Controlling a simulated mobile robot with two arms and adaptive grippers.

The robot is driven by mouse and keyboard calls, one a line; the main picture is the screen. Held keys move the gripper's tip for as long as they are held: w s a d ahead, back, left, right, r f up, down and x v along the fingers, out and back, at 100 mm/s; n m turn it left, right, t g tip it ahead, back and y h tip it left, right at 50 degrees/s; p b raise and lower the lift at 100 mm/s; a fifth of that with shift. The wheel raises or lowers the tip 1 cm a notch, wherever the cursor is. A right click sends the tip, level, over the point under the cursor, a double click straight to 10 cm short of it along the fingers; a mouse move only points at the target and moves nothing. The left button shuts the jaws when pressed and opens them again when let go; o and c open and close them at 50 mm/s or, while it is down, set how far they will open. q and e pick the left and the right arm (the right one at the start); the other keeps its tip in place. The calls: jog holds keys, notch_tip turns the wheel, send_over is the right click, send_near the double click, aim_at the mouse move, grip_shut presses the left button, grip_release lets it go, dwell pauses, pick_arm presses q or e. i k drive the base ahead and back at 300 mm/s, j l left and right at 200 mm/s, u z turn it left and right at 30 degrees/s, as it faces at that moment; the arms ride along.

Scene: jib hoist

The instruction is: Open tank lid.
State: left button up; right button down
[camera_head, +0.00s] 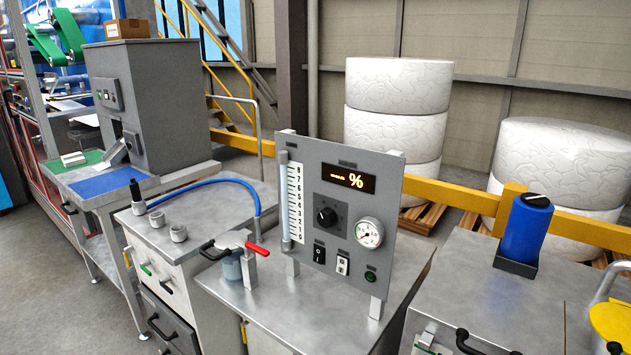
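A small bluish clear tank (232,269) stands on the left part of the middle steel cabinet top, in front of the gauge panel. A flat grey lid (229,240) appears to lie over it, seemingly closed. A black handle (212,250) sticks out to the left of the lid. A red lever (257,249) on a grey upright bracket (249,270) is at its right side. Whether the lever clamps the lid cannot be told. Neither of my grippers can be made out in the head view.
A grey panel (309,245) with dial, display and gauge stands close behind the tank. A blue hose (215,181) curves over the left cabinet. A blue cylinder (527,228) stands on the right cabinet; a yellow round part (612,322) is at the right edge.

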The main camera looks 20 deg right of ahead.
aim_at(509, 317)
jog(key=z, duration=1.55)
